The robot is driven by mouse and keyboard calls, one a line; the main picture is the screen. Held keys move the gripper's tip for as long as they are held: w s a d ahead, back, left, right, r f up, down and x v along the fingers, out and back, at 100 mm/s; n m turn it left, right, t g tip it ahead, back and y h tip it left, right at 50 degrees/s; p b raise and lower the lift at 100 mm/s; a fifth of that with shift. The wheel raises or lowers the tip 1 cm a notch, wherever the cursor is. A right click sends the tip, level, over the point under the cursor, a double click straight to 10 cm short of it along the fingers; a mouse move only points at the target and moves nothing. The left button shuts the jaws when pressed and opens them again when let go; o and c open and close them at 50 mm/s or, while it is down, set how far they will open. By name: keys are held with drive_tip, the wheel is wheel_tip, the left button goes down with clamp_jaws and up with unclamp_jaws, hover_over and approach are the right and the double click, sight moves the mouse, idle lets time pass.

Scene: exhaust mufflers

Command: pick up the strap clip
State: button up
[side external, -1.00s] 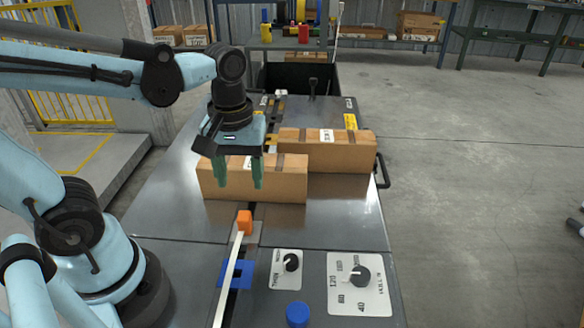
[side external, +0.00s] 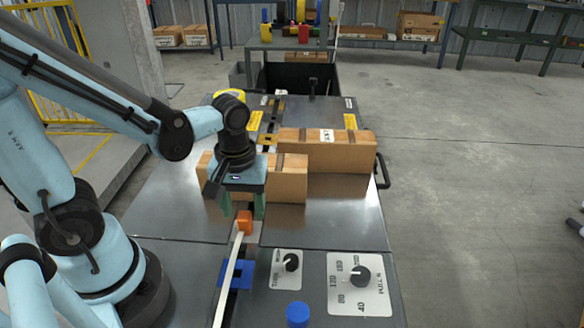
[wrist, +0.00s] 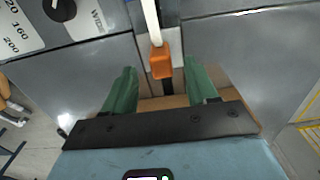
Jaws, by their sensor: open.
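The strap clip is not clearly identifiable by name; a small orange piece (side external: 245,222) at the end of a white strap (side external: 230,275) fits it. It sits at the slot in the metal table top. My gripper (side external: 243,212) is just above and behind it, fingers pointing down. In the wrist view, the orange clip (wrist: 161,62) lies ahead of and between the two green fingers, and my gripper (wrist: 158,90) is open with nothing between its pads. I cannot tell the exact height gap.
Two cardboard boxes, a near one (side external: 287,180) and a farther one (side external: 345,155), stand just behind my gripper. A blue bracket (side external: 238,274), a blue cap (side external: 297,314) and a dial panel (side external: 358,285) are toward the front.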

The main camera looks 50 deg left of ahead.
sight(244, 215)
drive_tip(key=shift+f, duration=2.1)
drive_tip(key=shift+c, duration=0.4)
drive_tip(key=c, duration=0.9)
drive_tip(key=shift+r, duration=0.25)
